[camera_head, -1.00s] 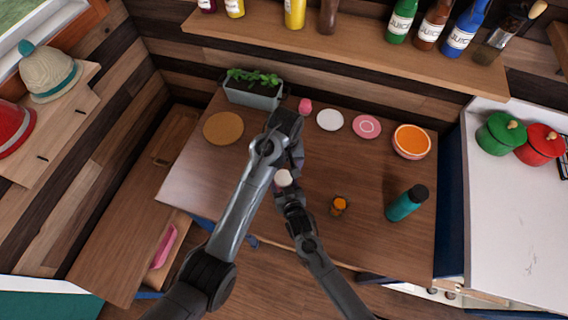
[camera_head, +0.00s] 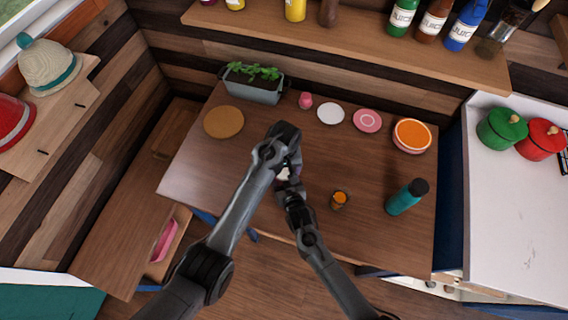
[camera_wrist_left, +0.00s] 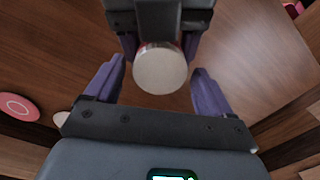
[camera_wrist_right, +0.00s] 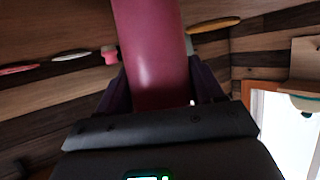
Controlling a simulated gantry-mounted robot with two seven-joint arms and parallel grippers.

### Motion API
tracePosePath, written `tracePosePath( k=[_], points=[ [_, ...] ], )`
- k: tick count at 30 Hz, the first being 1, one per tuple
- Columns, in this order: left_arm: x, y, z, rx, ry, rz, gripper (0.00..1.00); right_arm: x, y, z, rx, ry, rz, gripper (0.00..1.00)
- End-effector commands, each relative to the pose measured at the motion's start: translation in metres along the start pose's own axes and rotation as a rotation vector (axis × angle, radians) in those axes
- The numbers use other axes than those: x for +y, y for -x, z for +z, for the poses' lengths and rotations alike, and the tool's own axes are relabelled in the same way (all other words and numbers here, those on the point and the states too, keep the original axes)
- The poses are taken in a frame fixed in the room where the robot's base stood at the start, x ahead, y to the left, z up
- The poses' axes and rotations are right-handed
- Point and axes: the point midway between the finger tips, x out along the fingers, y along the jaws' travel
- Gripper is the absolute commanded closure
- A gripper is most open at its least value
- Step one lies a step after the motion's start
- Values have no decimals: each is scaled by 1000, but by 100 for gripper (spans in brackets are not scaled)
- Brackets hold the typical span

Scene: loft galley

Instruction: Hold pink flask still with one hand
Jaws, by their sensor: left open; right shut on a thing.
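The pink flask (camera_wrist_right: 152,55) is between the fingers of my right gripper (camera_wrist_right: 160,90), which is shut on its body. Its pale round cap (camera_wrist_left: 160,68) shows in the left wrist view between the spread fingers of my left gripper (camera_wrist_left: 158,88), with gaps on both sides. In the head view my left gripper (camera_head: 292,165) is just above the flask's cap (camera_head: 283,174), and my right gripper (camera_head: 289,194) is just below it in the picture. The flask's body is mostly hidden there by the grippers.
A planter (camera_head: 253,91), a small pink item (camera_head: 305,101), a white plate (camera_head: 330,113), a pink plate (camera_head: 367,121) and a bowl (camera_head: 411,148) line the back. A round mat (camera_head: 223,122) lies left.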

Motion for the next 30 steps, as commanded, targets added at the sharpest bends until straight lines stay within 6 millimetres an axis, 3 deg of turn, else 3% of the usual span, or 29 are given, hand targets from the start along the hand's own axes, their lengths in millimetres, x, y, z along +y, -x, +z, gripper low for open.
tracePosePath(
  k=[11,22,30],
  points=[
    [0,-3,0,1,0,0,19,0,0,1,-2,0,0,100],
    [0,-3,0,1,1,0,75,0,0,1,-2,0,0,100],
    [0,-3,0,1,-144,0,76,0,0,1,-2,0,0,100]
  ],
)
